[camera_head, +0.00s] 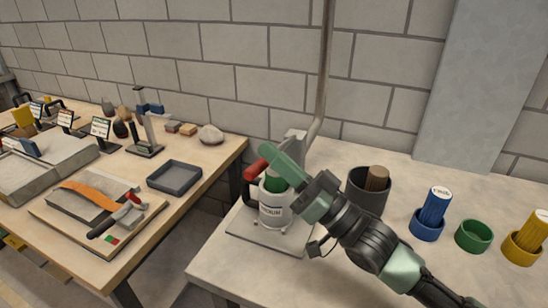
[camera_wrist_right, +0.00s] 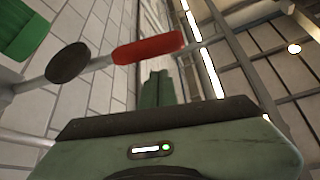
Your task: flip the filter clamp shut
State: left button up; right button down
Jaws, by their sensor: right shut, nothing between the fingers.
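The filter clamp's red-handled lever (camera_head: 258,165) shows beside the white vacuum canister (camera_head: 272,212), which has a green part at its top. The canister stands on a flat plate on the right table. My right gripper (camera_head: 275,155) is shut and empty, close to the lever and over the canister's top in the head view. In the right wrist view, the closed fingertips (camera_wrist_right: 157,78) point toward the red handle (camera_wrist_right: 148,48), with a dark round piece (camera_wrist_right: 68,62) on the rod to its left. Contact with the handle cannot be told. My left gripper is not in view.
A grey metal pipe (camera_head: 327,70) rises behind the canister. A dark cup (camera_head: 369,193) stands just right of it, near my right arm. Blue (camera_head: 427,227), green (camera_head: 473,236) and yellow (camera_head: 521,249) holders stand farther right. The table's front left area is clear.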

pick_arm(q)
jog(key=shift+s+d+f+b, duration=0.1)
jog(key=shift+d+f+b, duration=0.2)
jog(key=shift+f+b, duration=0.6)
pick_arm(e)
jog(key=d+r+v, duration=0.1)
jog(key=v, duration=0.8)
jog(key=shift+w+d, duration=0.2)
jog(key=shift+d, duration=0.1)
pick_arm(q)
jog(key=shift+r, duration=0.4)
pick_arm(e)
jog(key=shift+r, duration=0.1)
